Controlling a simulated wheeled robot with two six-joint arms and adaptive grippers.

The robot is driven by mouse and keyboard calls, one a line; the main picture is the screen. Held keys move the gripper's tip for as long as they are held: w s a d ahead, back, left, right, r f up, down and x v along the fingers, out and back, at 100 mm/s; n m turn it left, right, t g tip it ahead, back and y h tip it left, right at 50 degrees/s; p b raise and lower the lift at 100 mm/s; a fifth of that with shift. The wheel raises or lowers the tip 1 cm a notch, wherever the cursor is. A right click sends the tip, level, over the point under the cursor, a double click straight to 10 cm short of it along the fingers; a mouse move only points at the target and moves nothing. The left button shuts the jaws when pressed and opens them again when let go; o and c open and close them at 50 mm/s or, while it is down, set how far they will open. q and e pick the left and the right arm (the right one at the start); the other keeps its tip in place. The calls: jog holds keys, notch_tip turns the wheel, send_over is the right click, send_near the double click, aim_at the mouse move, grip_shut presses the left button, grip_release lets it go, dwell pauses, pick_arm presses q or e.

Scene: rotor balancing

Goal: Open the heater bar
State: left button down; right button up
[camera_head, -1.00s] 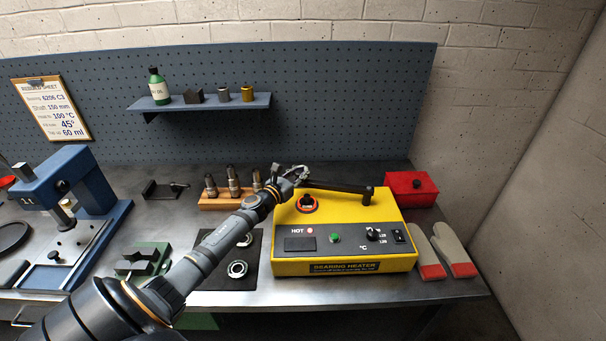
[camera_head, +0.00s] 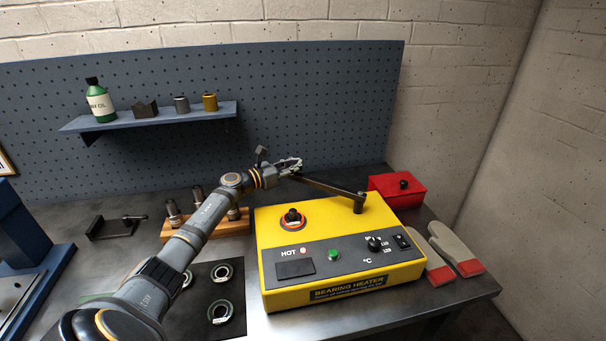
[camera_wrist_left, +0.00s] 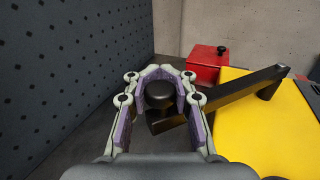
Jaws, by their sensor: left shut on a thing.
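The yellow bearing heater (camera_head: 340,290) stands on the bench. Its dark heater bar (camera_head: 330,187) joins a post at the heater's back right and angles away toward the back left. In the left wrist view the bar (camera_wrist_left: 225,98) ends in a round black knob (camera_wrist_left: 160,95). My left gripper (camera_head: 292,165) is at the bar's free end, beyond the heater's back edge. In the wrist view its fingers (camera_wrist_left: 160,82) are closed around the knob. My right gripper is not in view.
A red box (camera_head: 397,190) stands behind the heater's right side, and gloves (camera_head: 455,248) lie at its right. A wooden block with metal pieces (camera_head: 205,227) and a black mat with rings (camera_head: 205,310) are at left. The pegboard (camera_head: 330,110) rises close behind the gripper.

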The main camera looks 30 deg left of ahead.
pick_arm(q)
jog(key=shift+a+r, duration=0.1)
jog(key=shift+a, duration=0.15)
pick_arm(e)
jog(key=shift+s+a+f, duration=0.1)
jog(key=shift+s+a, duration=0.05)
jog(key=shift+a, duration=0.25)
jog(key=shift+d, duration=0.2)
pick_arm(q)
jog(key=c, duration=1.5)
grip_release()
jog(key=shift+c, duration=0.2)
jog(key=o, duration=0.4)
jog(key=shift+s+a, duration=0.1)
jog(key=shift+a, duration=0.2)
jog(key=shift+o, duration=0.2)
jog(key=shift+d, duration=0.1)
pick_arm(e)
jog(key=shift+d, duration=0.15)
pick_arm(q)
jog(key=shift+d, duration=0.1)
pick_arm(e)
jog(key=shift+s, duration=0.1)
pick_arm(q)
jog(key=v, duration=0.7)
jog(key=shift+s, duration=0.2)
